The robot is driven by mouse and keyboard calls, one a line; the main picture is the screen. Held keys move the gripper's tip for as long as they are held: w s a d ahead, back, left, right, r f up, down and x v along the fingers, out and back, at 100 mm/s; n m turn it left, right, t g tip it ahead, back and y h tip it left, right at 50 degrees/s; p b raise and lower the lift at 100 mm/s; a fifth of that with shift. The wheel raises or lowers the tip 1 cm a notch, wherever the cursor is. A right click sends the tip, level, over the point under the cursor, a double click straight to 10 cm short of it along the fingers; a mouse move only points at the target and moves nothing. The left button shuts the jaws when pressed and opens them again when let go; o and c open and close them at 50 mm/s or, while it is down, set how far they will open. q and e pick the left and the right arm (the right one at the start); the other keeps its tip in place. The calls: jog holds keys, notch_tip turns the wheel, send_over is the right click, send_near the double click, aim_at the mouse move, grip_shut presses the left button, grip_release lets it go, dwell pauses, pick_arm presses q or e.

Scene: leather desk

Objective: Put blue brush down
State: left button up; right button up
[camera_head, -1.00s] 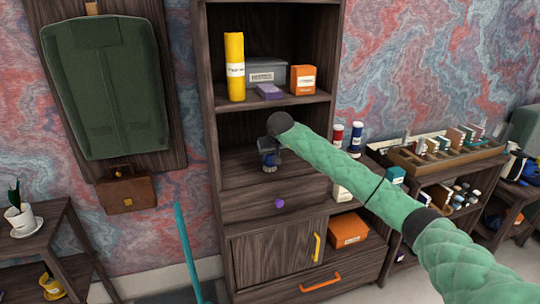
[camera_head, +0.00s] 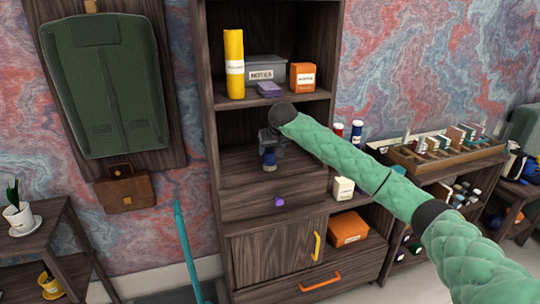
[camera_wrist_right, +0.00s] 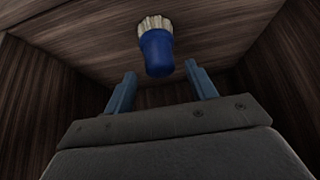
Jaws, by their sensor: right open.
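The blue brush (camera_wrist_right: 157,52) shows in the right wrist view with its blue handle toward me and pale bristles at the far end. It is just beyond and between the fingertips, against a dark wood surface. My left gripper is not in view.
The compartment has dark wood side walls and a shelf (camera_head: 283,105) above, close around my gripper. That shelf holds a yellow roll (camera_head: 234,64), a grey box (camera_head: 266,69), a purple block (camera_head: 269,90) and an orange box (camera_head: 302,76). A drawer with a purple knob (camera_head: 279,202) is below.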

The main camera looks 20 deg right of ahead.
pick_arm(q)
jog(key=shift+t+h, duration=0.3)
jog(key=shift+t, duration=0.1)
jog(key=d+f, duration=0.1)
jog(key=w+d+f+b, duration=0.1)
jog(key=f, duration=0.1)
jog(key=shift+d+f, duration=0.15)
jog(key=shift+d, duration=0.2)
pick_arm(e)
jog(key=v, duration=0.8)
jog(key=shift+r, duration=0.2)
